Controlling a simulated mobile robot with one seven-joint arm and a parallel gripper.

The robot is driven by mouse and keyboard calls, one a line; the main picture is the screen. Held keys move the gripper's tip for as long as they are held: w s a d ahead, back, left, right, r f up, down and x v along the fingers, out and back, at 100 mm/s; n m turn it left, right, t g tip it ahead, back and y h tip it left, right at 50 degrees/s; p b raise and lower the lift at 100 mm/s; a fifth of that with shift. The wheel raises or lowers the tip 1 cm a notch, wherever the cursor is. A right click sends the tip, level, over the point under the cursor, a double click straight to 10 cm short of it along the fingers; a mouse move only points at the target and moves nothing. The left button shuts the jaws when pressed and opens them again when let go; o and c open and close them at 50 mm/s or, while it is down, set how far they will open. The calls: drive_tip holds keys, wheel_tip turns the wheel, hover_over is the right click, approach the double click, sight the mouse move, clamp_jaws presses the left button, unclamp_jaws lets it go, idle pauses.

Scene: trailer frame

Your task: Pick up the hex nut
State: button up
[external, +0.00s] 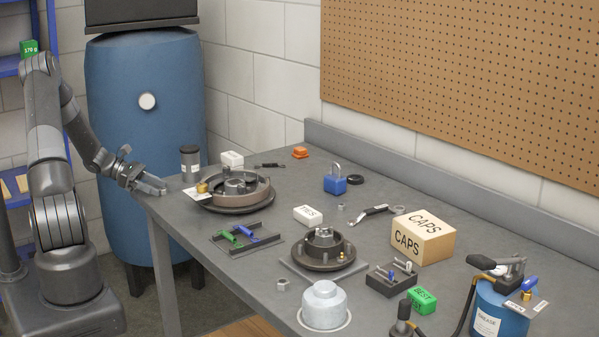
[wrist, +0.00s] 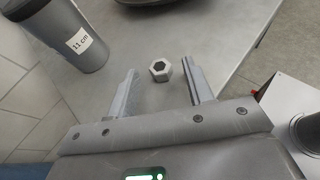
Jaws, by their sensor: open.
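In the wrist view a small grey hex nut (wrist: 160,70) with a dark hole lies on the grey table top. My gripper (wrist: 158,67) is open, with one finger on each side of the nut near the fingertips. A gap shows on both sides, so neither finger appears to touch it. In the external view my gripper (external: 160,186) is at the table's left corner, and I cannot make out this nut there. Another hex nut (external: 283,284) lies near the table's front edge, and a smaller nut-like piece (external: 341,207) lies farther back.
A dark cup labelled "11 cm" (wrist: 78,38) stands left of the fingers; it also shows in the external view (external: 190,160). A round drum part (external: 235,192) sits just beyond my gripper. The table edge is close on the right in the wrist view.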

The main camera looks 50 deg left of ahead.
drive_tip(key=shift+w+d+f, duration=0.1)
drive_tip(key=shift+w+d, duration=0.15)
drive_tip(key=shift+c, duration=0.2)
clamp_jaws()
idle(0.3)
drive_tip(key=shift+r, duration=0.45)
drive_tip(key=r, duration=0.3)
drive_tip(key=shift+d+r, duration=0.35)
drive_tip(key=shift+d, duration=0.05)
drive_tip(key=w+d+r, duration=0.1)
drive_tip(key=d+r, duration=0.5)
drive_tip(key=d, duration=0.4)
drive_tip(key=shift+w+d+r, duration=0.2)
drive_tip(key=shift+w+d, duration=0.1)
drive_tip(key=shift+d, duration=0.1)
